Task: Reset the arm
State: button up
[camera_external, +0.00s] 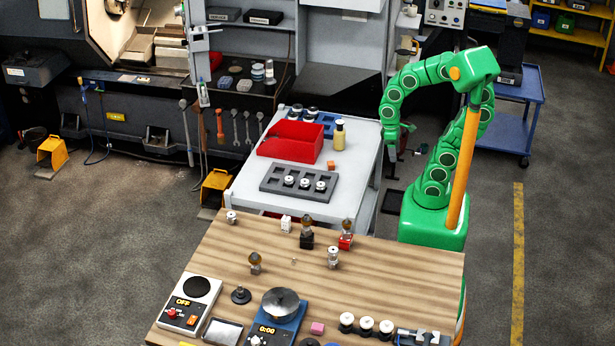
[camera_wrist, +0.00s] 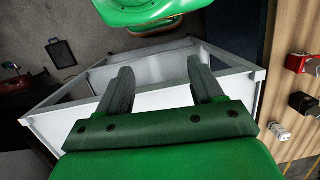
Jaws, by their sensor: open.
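My green arm stands at the right of the external view, on its green base beside the wooden table (camera_external: 400,262). It is bent over at the top, with the forearm hanging down on the left. My gripper (camera_external: 393,156) points down beside the right edge of the white cart (camera_external: 365,165). In the wrist view my gripper (camera_wrist: 160,85) shows two dark fingers spread apart with nothing between them. The white cart's side (camera_wrist: 150,100) lies beyond the fingers.
A red bin (camera_external: 290,141), a grey tray with several round parts (camera_external: 268,182) and a small orange cube (camera_external: 331,165) are on the cart. Small parts, a scale (camera_external: 187,303) and other devices crowd the wooden table. A blue cart (camera_external: 515,115) stands behind my arm.

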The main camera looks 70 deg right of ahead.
jog(key=shift+s+d+r+t+h, duration=0.15)
jog(key=shift+s+d, duration=0.1)
jog(key=shift+d, duration=0.3)
jog(key=shift+s+d+r+t+h, duration=0.15)
jog(key=shift+s+d, duration=0.1)
jog(key=shift+d, duration=0.25)
jog(key=shift+f, duration=0.1)
dwell(0.4)
